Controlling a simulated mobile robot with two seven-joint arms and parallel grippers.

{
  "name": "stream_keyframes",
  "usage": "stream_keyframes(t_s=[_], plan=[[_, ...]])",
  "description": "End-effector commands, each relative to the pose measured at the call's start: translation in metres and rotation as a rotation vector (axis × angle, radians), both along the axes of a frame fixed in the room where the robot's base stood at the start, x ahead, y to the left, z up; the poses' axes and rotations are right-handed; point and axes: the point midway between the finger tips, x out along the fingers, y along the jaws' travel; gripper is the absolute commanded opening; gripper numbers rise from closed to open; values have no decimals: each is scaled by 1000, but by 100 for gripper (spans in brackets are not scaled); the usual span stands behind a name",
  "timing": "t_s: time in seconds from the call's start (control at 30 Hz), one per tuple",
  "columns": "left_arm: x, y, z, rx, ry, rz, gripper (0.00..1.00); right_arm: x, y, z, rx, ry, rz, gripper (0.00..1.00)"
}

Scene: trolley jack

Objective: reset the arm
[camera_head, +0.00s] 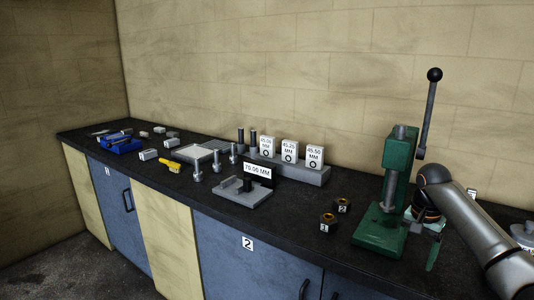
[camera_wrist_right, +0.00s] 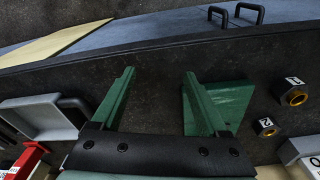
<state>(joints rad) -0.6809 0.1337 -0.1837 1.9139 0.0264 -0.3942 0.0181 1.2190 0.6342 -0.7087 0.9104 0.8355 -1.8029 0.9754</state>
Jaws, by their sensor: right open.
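The green press (camera_head: 395,190) stands on the right part of the dark bench. Its lever arm (camera_head: 428,115) points up, leaning slightly right, with a black ball knob at the top. My right gripper (camera_head: 424,238) is low beside the press, on its right, well below the lever. In the right wrist view my right gripper (camera_wrist_right: 160,74) is open with nothing between its two green fingers. The green press base (camera_wrist_right: 232,98) shows there behind the right-hand finger; I cannot tell whether they touch. My left gripper is not in view.
Two dark nuts, labelled 1 (camera_head: 327,223) and 2 (camera_head: 342,205), stand left of the press. A grey block (camera_head: 290,170) with white size cards and a plate marked 70.00 MM (camera_head: 258,171) are further left. In the wrist view a grey handled object (camera_wrist_right: 40,117) lies left.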

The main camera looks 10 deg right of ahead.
Motion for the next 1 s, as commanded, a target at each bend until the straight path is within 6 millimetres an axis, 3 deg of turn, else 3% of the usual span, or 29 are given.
stream_keyframes(t_s=[0.03,0.27,0.4,0.5,0.73,1.0], plan=[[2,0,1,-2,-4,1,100,1,13,-26,-8,-4,61,77],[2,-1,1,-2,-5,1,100,-3,75,-137,-28,-84,364,77],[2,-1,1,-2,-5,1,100,-24,121,-200,-15,-157,544,77],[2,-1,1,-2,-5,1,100,-46,152,-237,0,-218,657,77],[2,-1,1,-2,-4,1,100,-111,214,-296,24,-381,854,77],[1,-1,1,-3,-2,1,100,-199,254,-315,-22,-579,983,77]])
